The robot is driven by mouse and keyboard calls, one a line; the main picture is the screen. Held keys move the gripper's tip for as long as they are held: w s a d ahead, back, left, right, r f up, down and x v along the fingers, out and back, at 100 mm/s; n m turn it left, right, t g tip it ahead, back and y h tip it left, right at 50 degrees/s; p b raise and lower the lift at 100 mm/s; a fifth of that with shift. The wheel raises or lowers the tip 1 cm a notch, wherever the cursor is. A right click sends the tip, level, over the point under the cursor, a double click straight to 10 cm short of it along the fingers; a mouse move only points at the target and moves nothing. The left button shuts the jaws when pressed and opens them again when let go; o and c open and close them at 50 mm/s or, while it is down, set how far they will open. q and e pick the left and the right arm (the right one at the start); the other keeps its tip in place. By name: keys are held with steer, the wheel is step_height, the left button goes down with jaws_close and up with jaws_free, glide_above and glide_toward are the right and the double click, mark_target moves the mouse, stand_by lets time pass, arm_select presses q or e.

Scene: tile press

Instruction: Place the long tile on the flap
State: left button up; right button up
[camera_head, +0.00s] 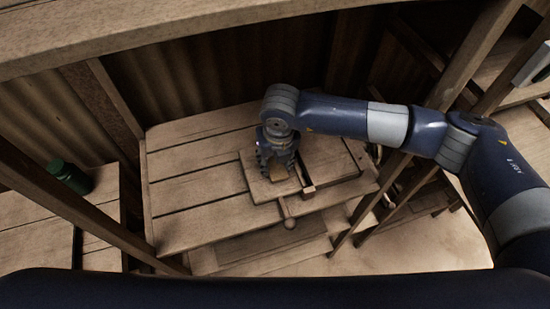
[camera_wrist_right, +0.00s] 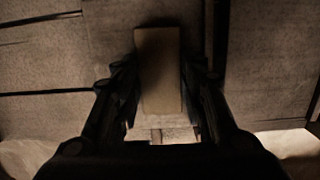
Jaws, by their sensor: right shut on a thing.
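The long tile (camera_wrist_right: 158,72) is a plain tan rectangular block between the two fingers of my right gripper (camera_wrist_right: 162,108) in the right wrist view. The gripper is shut on it, with one finger along each long side. In the head view my right gripper (camera_head: 277,165) points down over a raised wooden board (camera_head: 262,185) on the table, which may be the flap. The tile is mostly hidden by the gripper there. I cannot tell whether the tile touches the board. My left gripper is not in view.
The plank table (camera_head: 190,205) has free room to the left. A wooden knob (camera_head: 290,223) sticks out at the front of the board. A dark green bottle (camera_head: 70,177) lies on a side bench at the left. Wooden posts and beams frame the table.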

mark_target(277, 171)
steer(key=shift+f, duration=0.2)
steer(key=o, duration=0.8)
steer(key=shift+r, duration=0.1)
steer(key=shift+r, duration=0.1)
steer(key=shift+r, duration=0.2)
steer(key=r+p, duration=0.2)
steer(key=r, duration=0.2)
steer(key=s+r+p, duration=0.1)
steer(key=r+p, duration=0.1)
steer(key=r, duration=0.1)
steer(key=r+p, duration=0.2)
steer(key=r, duration=0.2)
steer(key=shift+s+d+r, duration=0.3)
steer(key=shift+s, duration=0.05)
